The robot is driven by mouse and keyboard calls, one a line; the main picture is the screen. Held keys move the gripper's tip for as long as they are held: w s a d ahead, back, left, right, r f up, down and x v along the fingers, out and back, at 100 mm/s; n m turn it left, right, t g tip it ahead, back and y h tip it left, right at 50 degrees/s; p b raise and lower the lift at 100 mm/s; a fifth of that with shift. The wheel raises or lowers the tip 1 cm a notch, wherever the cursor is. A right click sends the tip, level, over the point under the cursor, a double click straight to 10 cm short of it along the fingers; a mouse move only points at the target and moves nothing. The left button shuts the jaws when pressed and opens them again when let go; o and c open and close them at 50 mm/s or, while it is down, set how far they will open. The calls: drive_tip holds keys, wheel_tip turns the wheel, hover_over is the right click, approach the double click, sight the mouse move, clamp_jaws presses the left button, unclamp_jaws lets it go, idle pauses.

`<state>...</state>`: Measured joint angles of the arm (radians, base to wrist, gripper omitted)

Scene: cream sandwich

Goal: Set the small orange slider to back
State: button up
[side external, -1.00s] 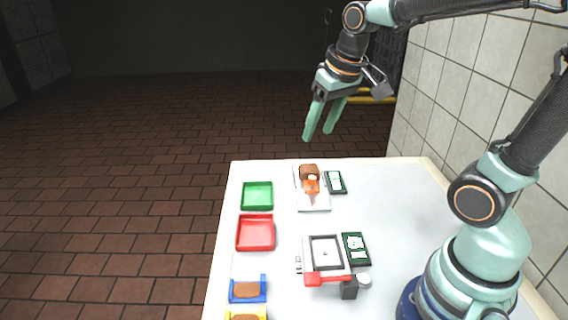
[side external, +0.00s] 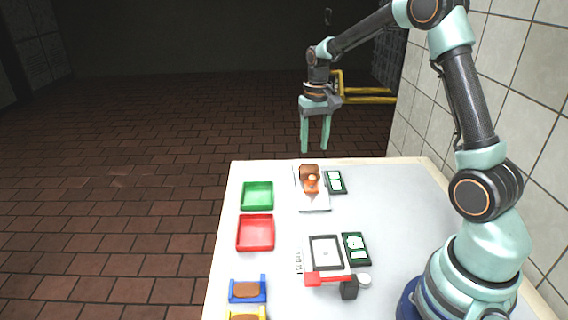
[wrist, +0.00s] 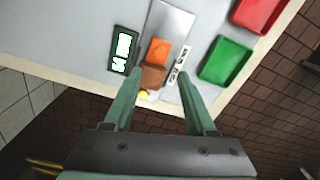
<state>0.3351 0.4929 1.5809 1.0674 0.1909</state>
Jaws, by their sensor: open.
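The small orange slider (side external: 312,184) sits on a light plate (side external: 314,202) near the table's far edge, with a brown block (side external: 309,171) right beside it. In the wrist view the orange slider (wrist: 159,52) shows above the brown block (wrist: 153,76), on the grey plate (wrist: 172,20). My gripper (side external: 315,150) is open and empty, fingers pointing down, above and beyond the far table edge. In the wrist view the fingers (wrist: 155,90) appear on either side of the brown block, with the slider farther ahead. Height above the block is hard to tell.
A dark green card (side external: 336,182) lies right of the plate. A green tray (side external: 257,196) and a red tray (side external: 255,233) are on the left. A framed square (side external: 326,252), a red bar (side external: 328,280) and a blue holder (side external: 247,290) are nearer the front.

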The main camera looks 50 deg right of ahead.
sight(313, 177)
wheel_tip(313, 177, down, 10)
drive_tip(key=shift+f, duration=0.2)
clamp_jaws()
